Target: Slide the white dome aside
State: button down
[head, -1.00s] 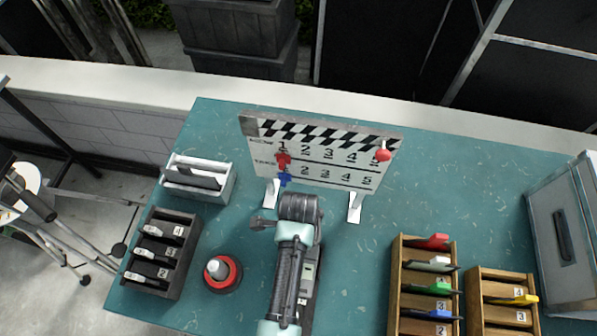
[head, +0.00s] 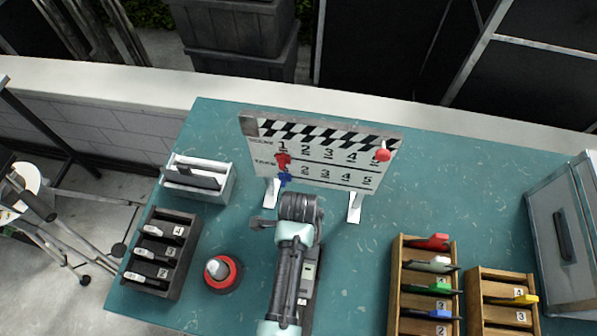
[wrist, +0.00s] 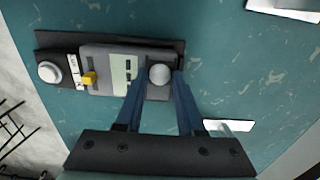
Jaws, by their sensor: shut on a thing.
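A dark panel (wrist: 60,46) lies on the teal table with a grey box and small display (wrist: 120,70) on it.
A clapperboard (head: 320,155) stands on white feet behind my arm. A red round base with a white knob (head: 222,272) stands to the left, near a dark slotted rack (head: 185,225) and a white holder (head: 218,190). Wooden racks (head: 400,275) stand right. Table between is clear.

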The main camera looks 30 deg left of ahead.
aim_at(313, 252)
dwell(0.3)
jog(key=shift+w+d+p, duration=0.2)
jog(key=shift+w+d, duration=0.05)
jog(key=shift+d, duration=0.6)
jog(key=shift+w+d+p, duration=0.15)
jog(key=shift+w+d, duration=0.1)
jog(key=shift+d, duration=0.6)
jog(key=c, duration=0.5)
grip_release()
jog(key=shift+r, duration=0.1)
notch_tip(313, 252, up, 13)
jog(key=b, duration=0.1)
